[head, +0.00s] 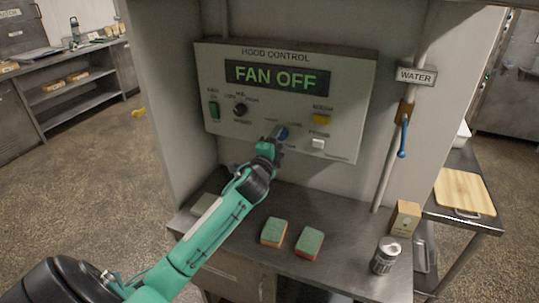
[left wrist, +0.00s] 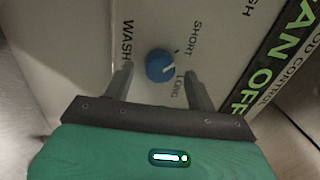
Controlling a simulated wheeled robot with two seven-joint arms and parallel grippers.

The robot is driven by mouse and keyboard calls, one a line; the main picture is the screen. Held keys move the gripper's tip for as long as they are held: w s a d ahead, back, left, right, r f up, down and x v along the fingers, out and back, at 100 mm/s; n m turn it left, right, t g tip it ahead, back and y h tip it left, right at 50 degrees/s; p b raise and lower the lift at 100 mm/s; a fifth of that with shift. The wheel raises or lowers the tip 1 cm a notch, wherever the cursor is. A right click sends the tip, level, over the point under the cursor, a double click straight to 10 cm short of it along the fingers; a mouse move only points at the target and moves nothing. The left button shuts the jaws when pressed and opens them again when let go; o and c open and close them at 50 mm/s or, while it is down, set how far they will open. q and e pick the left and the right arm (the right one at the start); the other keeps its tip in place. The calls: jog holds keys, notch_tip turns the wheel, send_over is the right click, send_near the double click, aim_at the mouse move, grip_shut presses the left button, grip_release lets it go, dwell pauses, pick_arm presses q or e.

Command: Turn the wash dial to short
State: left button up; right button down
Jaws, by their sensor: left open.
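The blue wash dial (head: 284,132) is on the lower middle of the hood control panel (head: 350,80). In the left wrist view the dial (left wrist: 158,64) shows a white pointer line aimed to the picture's right, near the gap between the printed words SHORT (left wrist: 197,38) and LONG (left wrist: 190,90). The word WASH is printed on its other side. My left gripper (head: 274,139) is at the panel, open. In the left wrist view its fingers (left wrist: 160,77) stand on either side of the dial, with gaps showing. My right gripper is out of view.
The panel display (head: 277,77) reads FAN OFF. A green switch (head: 214,109), black knob (head: 240,109), yellow button (head: 321,119) and white button (head: 318,143) are near the dial. Two sponges (head: 274,232) and a can (head: 385,256) stand on the counter below. A blue-handled water valve (head: 404,137) is at right.

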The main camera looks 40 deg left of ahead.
pick_arm(q)
jog(key=b+v, duration=0.4)
jog(key=v, duration=0.9)
